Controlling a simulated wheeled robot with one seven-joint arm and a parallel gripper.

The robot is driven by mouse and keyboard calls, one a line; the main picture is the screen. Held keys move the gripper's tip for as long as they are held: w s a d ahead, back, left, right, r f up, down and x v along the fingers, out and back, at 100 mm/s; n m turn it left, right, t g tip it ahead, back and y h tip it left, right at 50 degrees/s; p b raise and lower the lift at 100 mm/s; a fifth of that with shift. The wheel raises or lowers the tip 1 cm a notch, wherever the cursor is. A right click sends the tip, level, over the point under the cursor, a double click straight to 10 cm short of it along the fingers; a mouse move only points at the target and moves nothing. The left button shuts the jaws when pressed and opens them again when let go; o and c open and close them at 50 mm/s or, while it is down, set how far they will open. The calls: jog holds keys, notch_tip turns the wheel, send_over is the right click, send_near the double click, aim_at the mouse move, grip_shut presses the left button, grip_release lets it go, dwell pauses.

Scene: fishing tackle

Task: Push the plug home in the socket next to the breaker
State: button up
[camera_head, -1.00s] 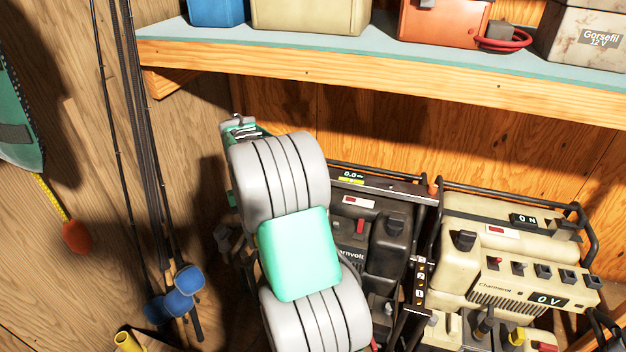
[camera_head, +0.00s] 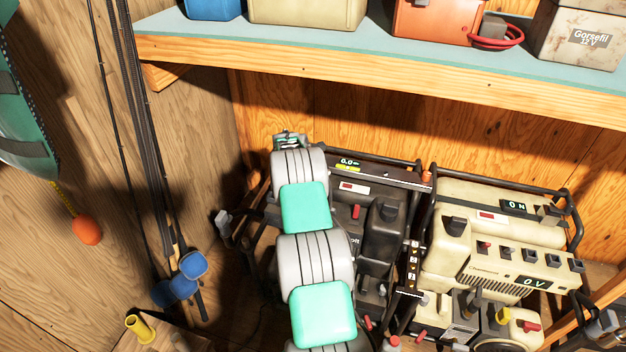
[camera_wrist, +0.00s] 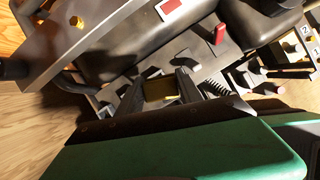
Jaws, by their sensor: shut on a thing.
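In the wrist view my gripper (camera_wrist: 160,82) is shut on a small dark yellow block, the plug (camera_wrist: 161,92), between its two dark fingers. The plug is close to the face of a dark grey machine (camera_wrist: 115,40); its front end and the socket are hidden, so I cannot tell how far in it sits. A red lever (camera_wrist: 220,34), perhaps the breaker, stands up and right of the plug. In the head view my arm covers the gripper and plug, in front of the black machine (camera_head: 384,240) with a 0.0 display.
A cream machine (camera_head: 480,255) stands right of the black one, with a narrow numbered strip (camera_head: 411,265) between them. A wooden shelf (camera_head: 400,78) overhangs behind. Black frame bars surround both machines. Fishing rods (camera_head: 150,150) and an orange float (camera_head: 87,231) are at left.

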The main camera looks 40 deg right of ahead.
jog(key=shift+w+d+r+n+t, duration=0.15)
jog(key=shift+w+d+n+t, duration=0.05)
jog(key=shift+n, duration=0.4)
jog(key=shift+w+d+r+n+t, duration=0.1)
jog(key=shift+w+d+n+t, duration=0.1)
jog(key=shift+n, duration=0.4)
jog(key=shift+w+r+n+t+y, duration=0.2)
jog(key=shift+w+n+t+y, duration=0.15)
jog(key=shift+n, duration=0.65)
jog(key=shift+d+f+b, duration=0.1)
jog(key=shift+b, duration=0.2)
jog(key=shift+f+b, duration=2)
jog(key=shift+f, duration=0.85)
jog(key=shift+f+b, duration=1.8)
jog(key=shift+b, duration=0.1)
jog(key=o, duration=1.5)
jog(key=p+v, duration=0.1)
jog(key=v, duration=0.7)
